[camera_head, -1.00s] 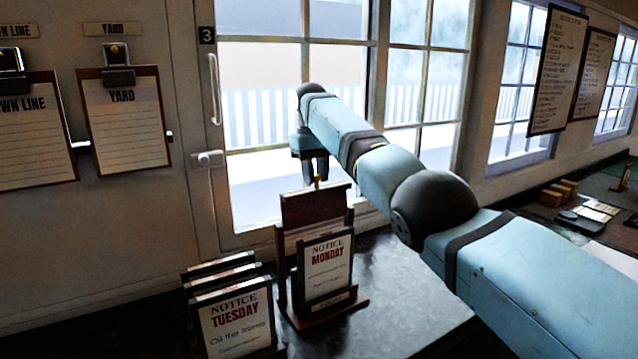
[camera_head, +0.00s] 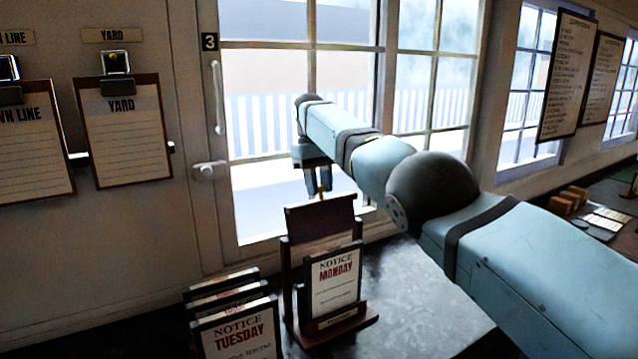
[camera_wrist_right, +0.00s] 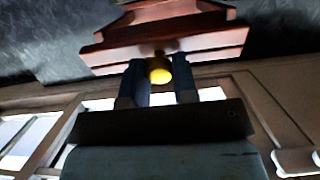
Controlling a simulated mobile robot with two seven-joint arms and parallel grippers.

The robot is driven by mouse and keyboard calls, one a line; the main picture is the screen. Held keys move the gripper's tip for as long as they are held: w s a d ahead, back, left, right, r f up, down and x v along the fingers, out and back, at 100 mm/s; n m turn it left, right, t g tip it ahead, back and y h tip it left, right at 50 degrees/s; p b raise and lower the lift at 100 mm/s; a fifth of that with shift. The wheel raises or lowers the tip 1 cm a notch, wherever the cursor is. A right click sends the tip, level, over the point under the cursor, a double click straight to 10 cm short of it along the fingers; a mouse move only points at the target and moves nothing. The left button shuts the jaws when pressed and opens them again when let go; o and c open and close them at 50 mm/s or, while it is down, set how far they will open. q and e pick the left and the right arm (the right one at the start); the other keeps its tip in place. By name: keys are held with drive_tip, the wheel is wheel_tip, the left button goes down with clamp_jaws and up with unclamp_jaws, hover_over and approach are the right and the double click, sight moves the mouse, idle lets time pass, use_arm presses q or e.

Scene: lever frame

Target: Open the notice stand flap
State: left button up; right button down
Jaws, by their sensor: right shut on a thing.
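The notice stand (camera_head: 333,318) is a dark wooden frame on the grey table, holding a card that reads NOTICE MONDAY (camera_head: 335,280). Its flap (camera_head: 320,218) is a dark reddish-brown panel at the top, raised above the card and leaving the card's face uncovered. A small brass knob (camera_head: 322,189) is at the flap's upper edge; it shows yellow in the right wrist view (camera_wrist_right: 159,70). My right gripper (camera_head: 318,190) points down from above and is shut on the knob, one finger on each side. My left gripper is not in view.
Several notice cards, the front one reading TUESDAY (camera_head: 238,335), stand in a rack left of the stand. The table (camera_head: 425,300) is clear to the stand's right. A window (camera_head: 270,190) and a door handle (camera_head: 208,170) are behind.

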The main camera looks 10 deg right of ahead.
drive_tip(key=shift+f, duration=0.2)
drive_tip(key=c, duration=0.9)
unclamp_jaws()
drive_tip(key=shift+r, duration=0.1)
